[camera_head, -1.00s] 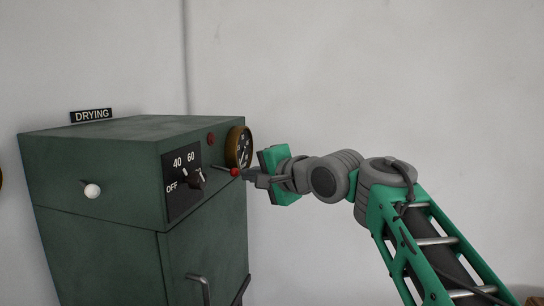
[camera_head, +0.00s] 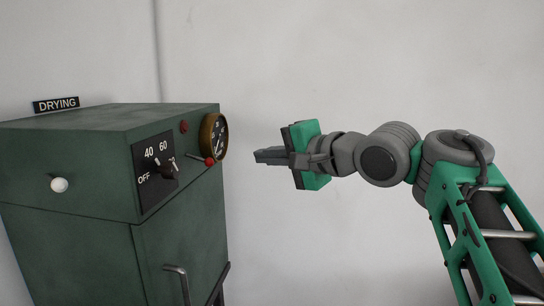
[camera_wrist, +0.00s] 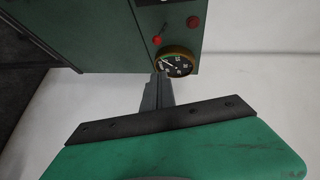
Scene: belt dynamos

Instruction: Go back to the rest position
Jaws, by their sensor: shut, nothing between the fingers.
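My gripper (camera_head: 262,156) is shut and empty, to the right of the green drying cabinet (camera_head: 185,250) in the head view. A gap of bare wall shows between its fingertips and the cabinet. The cabinet carries a black dial plate with a selector knob (camera_head: 168,170), a red-tipped lever (camera_head: 209,161) and a round brass-rimmed gauge (camera_head: 214,137). In the wrist view my shut fingers (camera_wrist: 162,80) point toward the gauge (camera_wrist: 177,63), and the red lever tip (camera_wrist: 157,40) shows above it.
A white knob (camera_head: 59,184) is on the cabinet's left face. A door handle (camera_head: 178,283) sticks out low on its front. A "DRYING" sign (camera_head: 56,104) stands at the top left. A pale bare wall (camera_head: 350,60) lies behind, with free room right of the cabinet.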

